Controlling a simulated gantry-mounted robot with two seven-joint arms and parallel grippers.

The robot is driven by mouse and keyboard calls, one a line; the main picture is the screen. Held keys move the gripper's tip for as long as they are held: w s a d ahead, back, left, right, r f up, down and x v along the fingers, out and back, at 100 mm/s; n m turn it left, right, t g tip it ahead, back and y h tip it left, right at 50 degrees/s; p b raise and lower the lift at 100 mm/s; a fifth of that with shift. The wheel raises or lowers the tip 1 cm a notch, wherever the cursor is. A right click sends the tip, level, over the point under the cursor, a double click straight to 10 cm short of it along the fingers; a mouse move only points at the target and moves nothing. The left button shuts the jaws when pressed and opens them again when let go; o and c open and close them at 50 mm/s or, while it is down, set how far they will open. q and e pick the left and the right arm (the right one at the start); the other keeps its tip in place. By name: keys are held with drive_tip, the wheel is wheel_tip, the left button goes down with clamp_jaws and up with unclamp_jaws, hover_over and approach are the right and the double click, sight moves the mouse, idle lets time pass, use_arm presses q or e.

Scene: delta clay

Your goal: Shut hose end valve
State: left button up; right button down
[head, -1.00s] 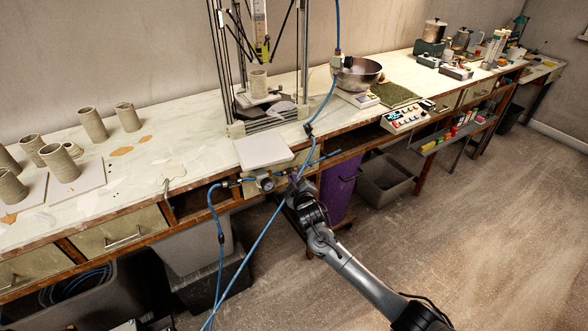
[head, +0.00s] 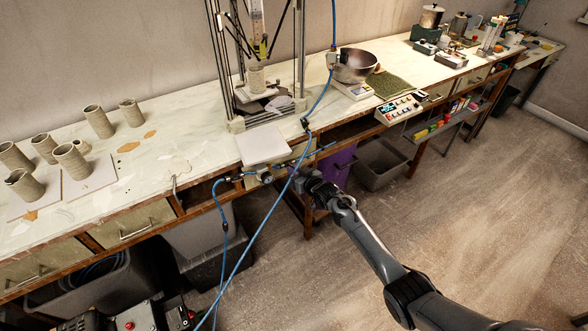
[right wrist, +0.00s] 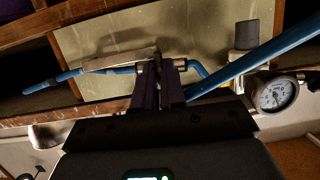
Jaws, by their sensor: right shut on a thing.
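The hose end valve (right wrist: 168,64) sits in line with the blue hose under the bench front, with hose running off both sides in the right wrist view. Its long pale lever (right wrist: 118,61) lies roughly along the hose, pointing left. My right gripper (right wrist: 158,82) is shut on the valve at its dark middle part; the fingers hide exactly which part they grip. In the head view my right gripper (head: 298,178) is at the bench's front edge, right of the pressure gauge (head: 266,177). The valve is too small there to make out. My left gripper is not in view.
A blue hose (head: 258,231) runs diagonally past my right gripper. A white board (head: 262,145) lies on the bench just above. A purple bin (head: 338,167) and a grey bin (head: 380,163) stand beneath the bench. The floor to the right is open.

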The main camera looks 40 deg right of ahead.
drive_tip(key=shift+m, duration=0.3)
drive_tip(key=shift+d+y, duration=0.1)
drive_tip(key=shift+y, duration=0.2)
drive_tip(key=c, duration=1.2)
unclamp_jaws()
drive_tip(key=p+v, duration=0.4)
drive_tip(key=v, duration=0.6)
drive_tip(key=shift+s, duration=0.4)
